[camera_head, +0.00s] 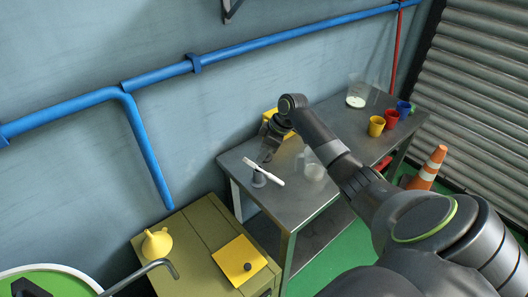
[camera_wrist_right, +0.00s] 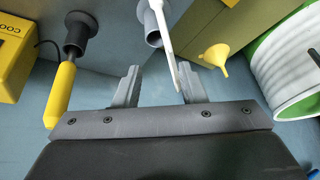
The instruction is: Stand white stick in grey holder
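The white stick (camera_head: 264,172) shows at a slant by the near left end of the grey metal table, crossing the small grey holder (camera_head: 258,181) in the picture. In the right wrist view the stick (camera_wrist_right: 166,40) runs from the holder (camera_wrist_right: 149,20) down between my fingers, nearer the right-hand finger. I cannot tell whether the stick touches the holder. My right gripper (camera_head: 266,156) is over the table's left end; in its wrist view the fingers (camera_wrist_right: 157,88) are well apart and not closed on the stick. My left gripper is not clearly in view.
A yellow box (camera_wrist_right: 12,45) and a yellow-handled tool (camera_wrist_right: 61,92) in a dark stand (camera_wrist_right: 80,32) are close by. A clear beaker (camera_head: 314,172) stands on the table (camera_head: 310,198). Cups (camera_head: 376,126) are at the far end. A yellow funnel (camera_head: 156,243) sits on the olive cabinet (camera_head: 190,235).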

